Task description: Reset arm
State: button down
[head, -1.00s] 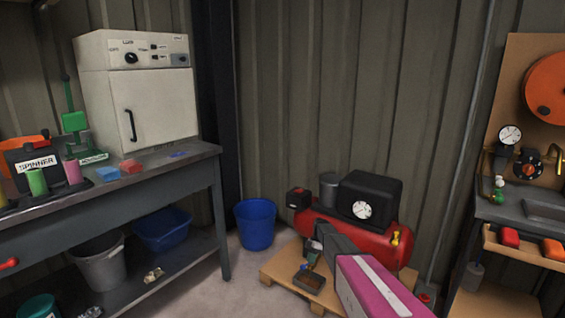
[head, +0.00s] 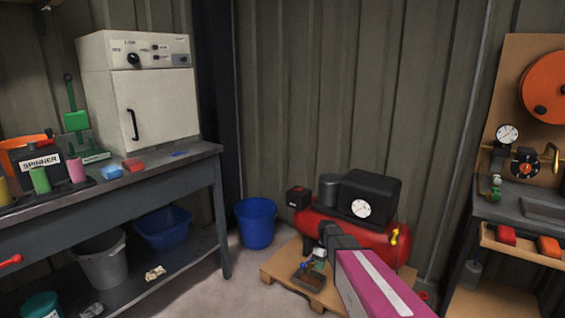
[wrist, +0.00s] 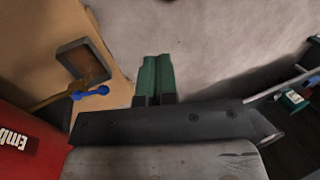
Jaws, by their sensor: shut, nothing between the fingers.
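My arm (head: 375,285) reaches from the bottom edge of the head view, with a magenta link that has a pale stripe. My gripper (head: 320,256) points down in front of the red compressor, above the wooden pallet. In the wrist view my gripper (wrist: 157,75) shows two green fingers pressed together with nothing between them. They stand over bare pale floor, beside the pallet's edge in that picture.
The wooden pallet (wrist: 112,60) carries a dark tray (wrist: 80,62), a blue-ended tool (wrist: 92,92) and the red compressor (head: 380,250). A blue bucket (head: 256,223) stands left of it. Workbenches (head: 140,200) flank both sides. Open floor lies at front centre.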

jog(key=s+d+r+m+t+h, duration=0.1)
jog(key=s+r+m, duration=0.4)
jog(key=s, duration=0.3)
jog(key=s+d+r+m+t+h, duration=0.1)
jog(key=s+r+m+t, duration=0.1)
jog(key=s+r+m, duration=0.3)
jog(key=shift+s+d+r+m, duration=0.15)
jog(key=shift+s+d+m, duration=0.15)
jog(key=shift+s, duration=1.95)
